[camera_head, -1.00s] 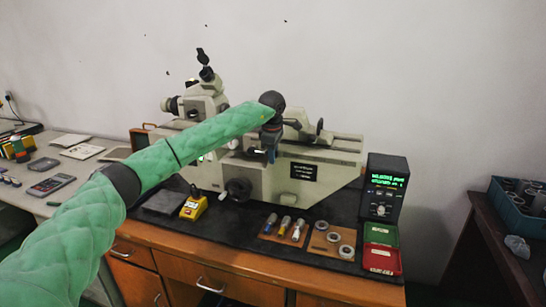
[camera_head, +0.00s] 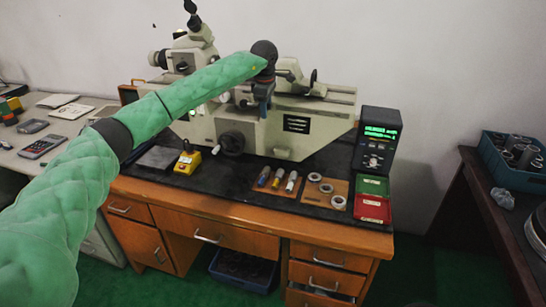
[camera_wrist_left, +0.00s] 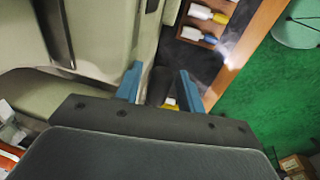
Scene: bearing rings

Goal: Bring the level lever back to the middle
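The measuring machine (camera_head: 318,120) is a large pale grey-green bench instrument, and its body also fills the upper left of the left wrist view (camera_wrist_left: 105,40). My left gripper (camera_head: 262,108) is in front of the machine's middle, above the black handwheel (camera_head: 231,143). In the left wrist view its two blue fingers (camera_wrist_left: 160,85) stand apart, with a dark part (camera_wrist_left: 159,84) showing between them. I cannot tell whether they touch that part. I cannot make out the level lever for certain; my left arm and gripper hide part of the machine's front. My right gripper is not in view.
A yellow box (camera_head: 187,162) stands left of the handwheel. Wooden holders with small cylinders (camera_head: 278,179) and rings (camera_head: 326,189) lie front right. A black display unit (camera_head: 377,140) stands right, behind green and red trays (camera_head: 372,208). A blue crate (camera_head: 512,165) sits on the side table.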

